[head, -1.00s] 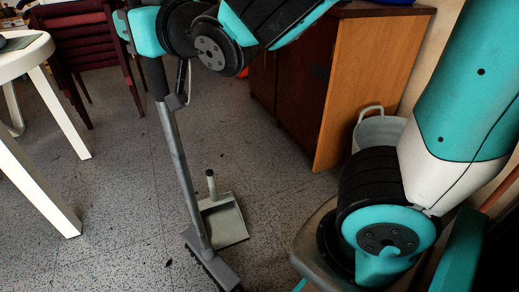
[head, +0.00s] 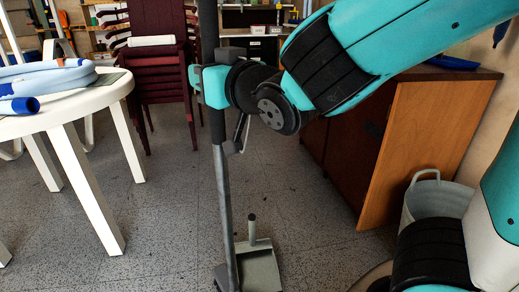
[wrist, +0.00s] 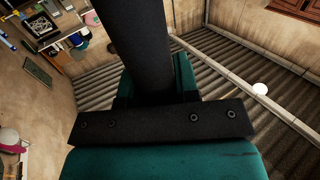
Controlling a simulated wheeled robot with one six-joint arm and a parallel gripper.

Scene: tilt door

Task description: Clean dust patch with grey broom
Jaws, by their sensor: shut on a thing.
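The grey broom (head: 224,185) stands almost upright, with a dark upper handle and a grey lower shaft. Its head is at the bottom edge of the head view and partly cut off. My gripper (head: 209,85) is shut on the dark upper handle. In the wrist view the dark handle (wrist: 142,40) rises between the teal and black parts of my gripper (wrist: 155,88). I cannot clearly make out a dust patch; only small dark specks show on the speckled floor.
A grey dustpan (head: 260,268) lies just right of the broom. A white table (head: 75,108) stands at left, stacked dark red chairs (head: 157,75) behind. A wooden cabinet (head: 425,145) and grey bucket (head: 437,200) are at right. Floor between table and cabinet is mostly open.

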